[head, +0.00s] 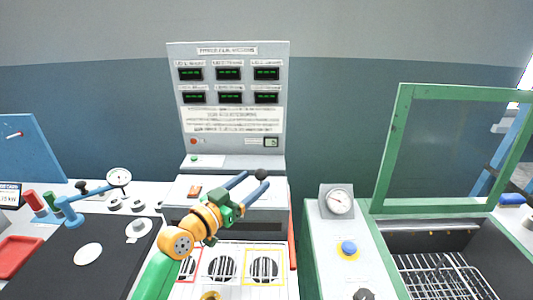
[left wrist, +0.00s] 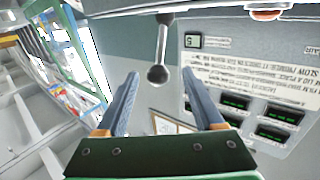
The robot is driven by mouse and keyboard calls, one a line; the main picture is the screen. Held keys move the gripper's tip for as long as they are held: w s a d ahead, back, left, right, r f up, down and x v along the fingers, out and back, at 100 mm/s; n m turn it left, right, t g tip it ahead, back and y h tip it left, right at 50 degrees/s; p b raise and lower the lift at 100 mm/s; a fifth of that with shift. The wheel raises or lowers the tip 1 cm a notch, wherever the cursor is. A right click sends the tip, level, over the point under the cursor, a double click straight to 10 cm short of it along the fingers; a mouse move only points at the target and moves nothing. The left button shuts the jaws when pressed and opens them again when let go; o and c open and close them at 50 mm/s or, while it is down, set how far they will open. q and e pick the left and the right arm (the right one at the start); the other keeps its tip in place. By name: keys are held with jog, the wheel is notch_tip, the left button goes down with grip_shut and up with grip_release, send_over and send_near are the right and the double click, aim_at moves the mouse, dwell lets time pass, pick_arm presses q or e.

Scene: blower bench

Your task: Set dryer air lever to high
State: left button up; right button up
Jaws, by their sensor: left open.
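A lever with a grey rod and a dark round ball knob (left wrist: 157,74) shows in the left wrist view against a grey panel. The knob also shows in the head view (head: 261,174), in front of the white machine's upper housing. My left gripper (head: 256,179) is open, its two blue fingers pointing at the machine. In the left wrist view the knob lies between the fingertips (left wrist: 160,76), with a visible gap on both sides. I cannot tell how deep between the fingers it is. The lever's base is hidden in the head view. My right gripper is not in view.
A display panel (head: 228,112) with green readouts stands behind the machine. To the right are a gauge (head: 339,202), a blue button (head: 348,247) and a green-framed window (head: 445,150). A dark bench (head: 70,265) with tools is left.

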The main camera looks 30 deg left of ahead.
pick_arm(q)
jog(key=shift+w+a, duration=0.1)
jog(key=shift+w, duration=0.15)
jog(key=shift+w+r, duration=0.2)
jog(key=shift+r, duration=0.05)
jog(key=w, duration=0.2)
jog(key=w+d, duration=0.1)
jog(key=w, duration=0.1)
jog(key=w+p, duration=0.1)
jog(key=shift+w+d, duration=0.35)
jog(key=shift+w, duration=0.05)
jog(key=shift+s+r, duration=0.1)
jog(key=shift+s, duration=0.05)
jog(key=shift+c, duration=1)
grip_shut()
